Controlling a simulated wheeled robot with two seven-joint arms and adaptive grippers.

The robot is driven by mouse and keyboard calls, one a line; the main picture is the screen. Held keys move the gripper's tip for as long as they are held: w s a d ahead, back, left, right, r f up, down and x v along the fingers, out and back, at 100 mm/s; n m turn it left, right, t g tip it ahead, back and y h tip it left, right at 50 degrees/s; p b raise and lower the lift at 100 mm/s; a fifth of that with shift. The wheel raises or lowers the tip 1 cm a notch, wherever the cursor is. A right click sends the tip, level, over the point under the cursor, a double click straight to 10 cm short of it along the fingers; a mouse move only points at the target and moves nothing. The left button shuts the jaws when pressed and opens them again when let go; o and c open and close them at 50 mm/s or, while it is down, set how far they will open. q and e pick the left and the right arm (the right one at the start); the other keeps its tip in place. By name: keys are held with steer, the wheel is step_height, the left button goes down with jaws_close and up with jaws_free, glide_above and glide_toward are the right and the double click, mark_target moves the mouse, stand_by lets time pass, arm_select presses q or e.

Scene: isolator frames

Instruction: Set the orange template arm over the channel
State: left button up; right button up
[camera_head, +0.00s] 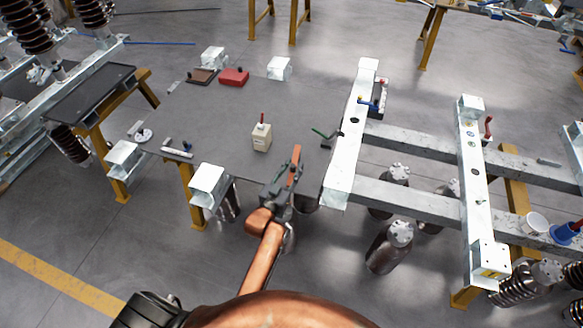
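The orange template arm (295,161) shows as a narrow orange strip near the right side of the grey table. My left gripper (281,183) is at its near end, over the table's front edge. The dark fingers overlap the strip, and I cannot tell whether they grip it or are only beside it. The near white steel channel (345,154) runs lengthwise just right of the table, and the strip is left of it, not over it. A second white channel (473,165) lies farther right. My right gripper is not in view.
The grey tabletop (222,130) holds a beige box with a red top (262,136), a red block (234,76) and a brown block (203,76). A green-handled tool (324,134) lies by the near channel. Grey crossbeams (405,197) join the channels, with dark cylinders (388,250) below.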

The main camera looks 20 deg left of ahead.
arm_select(q)
steer(key=shift+o, duration=0.2)
steer(key=shift+s+a, duration=0.1)
steer(key=shift+s, duration=0.05)
steer(key=s, duration=1.1)
steer(key=shift+s, duration=0.4)
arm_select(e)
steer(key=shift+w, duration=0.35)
arm_select(q)
steer(key=shift+a, duration=0.1)
steer(key=shift+c, duration=0.2)
